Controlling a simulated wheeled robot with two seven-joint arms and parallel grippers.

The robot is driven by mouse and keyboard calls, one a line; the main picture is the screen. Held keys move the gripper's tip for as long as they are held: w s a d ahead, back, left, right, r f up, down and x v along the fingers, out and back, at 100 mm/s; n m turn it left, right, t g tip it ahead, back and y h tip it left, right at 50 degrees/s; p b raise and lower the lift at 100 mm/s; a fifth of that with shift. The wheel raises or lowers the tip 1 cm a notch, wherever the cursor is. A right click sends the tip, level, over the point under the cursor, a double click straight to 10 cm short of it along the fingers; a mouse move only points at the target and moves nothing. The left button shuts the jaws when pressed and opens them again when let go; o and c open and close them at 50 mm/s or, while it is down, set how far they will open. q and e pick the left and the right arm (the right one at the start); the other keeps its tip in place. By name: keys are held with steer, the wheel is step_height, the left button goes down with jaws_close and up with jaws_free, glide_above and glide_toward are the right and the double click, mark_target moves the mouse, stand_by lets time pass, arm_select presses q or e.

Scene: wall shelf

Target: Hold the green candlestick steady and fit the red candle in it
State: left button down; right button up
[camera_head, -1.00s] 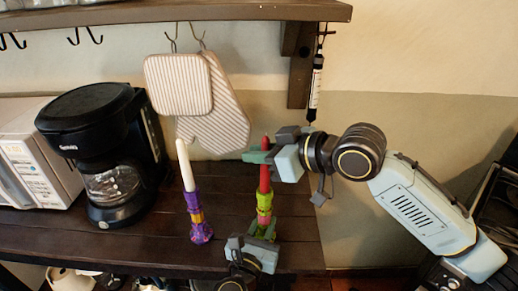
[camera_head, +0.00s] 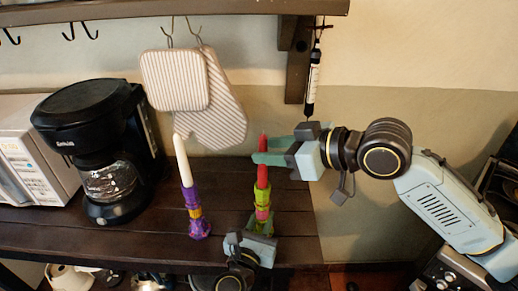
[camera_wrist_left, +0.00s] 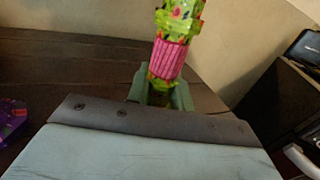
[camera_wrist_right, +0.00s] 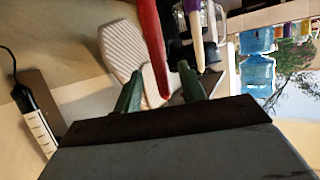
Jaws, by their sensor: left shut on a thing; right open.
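The green candlestick (camera_head: 262,201), with a pink band, stands upright near the shelf's front edge. My left gripper (camera_head: 261,229) is shut on its lower part; the left wrist view shows the candlestick (camera_wrist_left: 171,55) rising from between the fingers (camera_wrist_left: 162,90). The red candle (camera_head: 262,175) stands upright at the candlestick's top and appears seated in it; the exact fit is too small to tell. My right gripper (camera_head: 266,149) is open near the candle's upper part, one finger crossing in front of it. In the right wrist view the candle (camera_wrist_right: 150,45) shows between the spread fingers (camera_wrist_right: 160,88).
A white candle (camera_head: 182,160) in a purple candlestick (camera_head: 194,206) stands to the left. A black coffee maker (camera_head: 100,145) and a white microwave (camera_head: 32,155) are farther left. Striped oven mitts (camera_head: 208,110) hang behind. Dark shelf boards (camera_head: 150,238) are bare in front.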

steer(key=v, duration=0.8)
arm_select(q)
steer(key=c, duration=1.1)
jaws_free()
steer(key=shift+c, duration=0.2)
